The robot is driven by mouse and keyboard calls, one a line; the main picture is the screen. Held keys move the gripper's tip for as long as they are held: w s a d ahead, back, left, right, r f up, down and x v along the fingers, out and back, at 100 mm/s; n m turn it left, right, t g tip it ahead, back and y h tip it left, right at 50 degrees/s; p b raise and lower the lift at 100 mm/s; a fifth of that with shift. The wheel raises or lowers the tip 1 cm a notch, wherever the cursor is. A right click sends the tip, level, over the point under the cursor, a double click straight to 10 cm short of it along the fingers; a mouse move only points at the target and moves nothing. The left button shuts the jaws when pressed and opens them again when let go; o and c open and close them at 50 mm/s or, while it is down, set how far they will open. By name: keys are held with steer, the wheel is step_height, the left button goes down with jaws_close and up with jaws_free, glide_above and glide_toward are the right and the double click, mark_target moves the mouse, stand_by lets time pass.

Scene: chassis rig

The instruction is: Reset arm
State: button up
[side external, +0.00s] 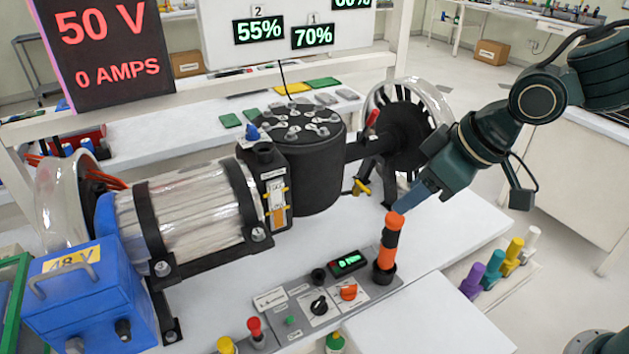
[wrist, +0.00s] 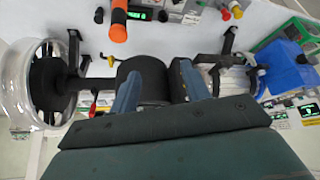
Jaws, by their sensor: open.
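My gripper (side external: 408,199) is at the right in the side view, tilted down to the left, with its blue fingertips beside the top of an orange and black upright handle (side external: 388,243). In the wrist view my gripper (wrist: 158,85) has its two blue fingers spread apart with nothing held between them. The same handle (wrist: 118,22) is at the top of the wrist view, beyond the fingertips and apart from them. My arm reaches in from the upper right of the side view.
A motor (side external: 185,205), a black drum (side external: 300,160) and a black wheel (side external: 405,135) under a clear guard fill the bench. A blue box (side external: 80,300) marked 48 V stands at the left. A control panel (side external: 315,305) lies in front. Coloured pegs (side external: 495,265) stand at the right.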

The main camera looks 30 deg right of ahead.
steer(key=s+d+r+m+h, duration=0.1)
steer(key=s+d+r+m, duration=0.1)
steer(key=s+d, duration=0.5)
steer(key=s+d+r+m+h, duration=0.1)
steer(key=s+d+r+m, duration=0.1)
steer(key=s+d, duration=0.6)
steer(key=shift+s+d+r+m+h, duration=0.2)
steer(key=shift+s+r+m+h, duration=0.15)
steer(key=shift+s, duration=0.3)
